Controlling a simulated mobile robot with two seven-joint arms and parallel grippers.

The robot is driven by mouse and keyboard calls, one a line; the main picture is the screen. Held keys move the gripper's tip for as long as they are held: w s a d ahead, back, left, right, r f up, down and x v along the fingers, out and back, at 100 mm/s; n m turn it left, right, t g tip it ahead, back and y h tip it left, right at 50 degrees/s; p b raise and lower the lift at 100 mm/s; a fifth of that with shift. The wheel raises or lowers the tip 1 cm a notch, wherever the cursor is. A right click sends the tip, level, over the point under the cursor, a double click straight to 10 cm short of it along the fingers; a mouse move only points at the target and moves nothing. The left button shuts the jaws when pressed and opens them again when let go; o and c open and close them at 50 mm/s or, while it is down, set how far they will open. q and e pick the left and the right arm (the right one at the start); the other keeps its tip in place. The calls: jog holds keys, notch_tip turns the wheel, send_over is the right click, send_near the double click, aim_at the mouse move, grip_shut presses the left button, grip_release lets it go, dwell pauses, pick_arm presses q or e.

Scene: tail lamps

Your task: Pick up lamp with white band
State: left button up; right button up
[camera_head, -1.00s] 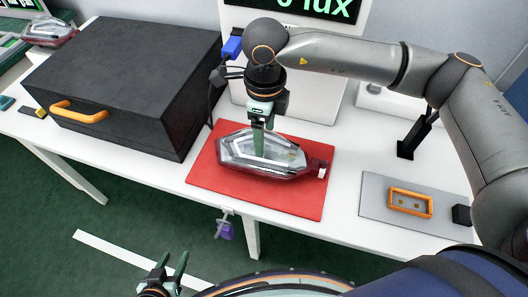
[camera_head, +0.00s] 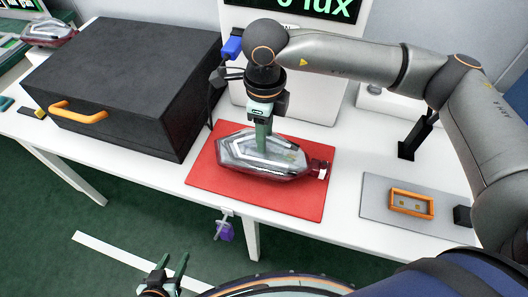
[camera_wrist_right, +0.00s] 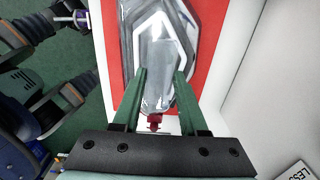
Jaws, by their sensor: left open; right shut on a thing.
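A clear tail lamp (camera_head: 285,165) with a dark red edge and a pale angular band lies at the red mat (camera_head: 215,188). Whether it touches the mat or sits just above it is hard to tell. My right gripper (camera_head: 262,142) points down from above and is shut on this lamp. In the right wrist view the green fingers (camera_wrist_right: 160,78) stand on either side of the lamp's clear body (camera_wrist_right: 157,45). A small white plug end shows at its right end in the head view. My left gripper (camera_head: 173,264) is open and empty, low in front of the table.
A black case (camera_head: 120,70) with an orange handle stands left of the mat. Another lamp (camera_head: 48,32) lies at the far left. A grey plate (camera_head: 380,205) with an orange frame (camera_head: 411,203) is on the right. A white lux display unit stands behind.

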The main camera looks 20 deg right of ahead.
grip_shut()
dwell(0.8)
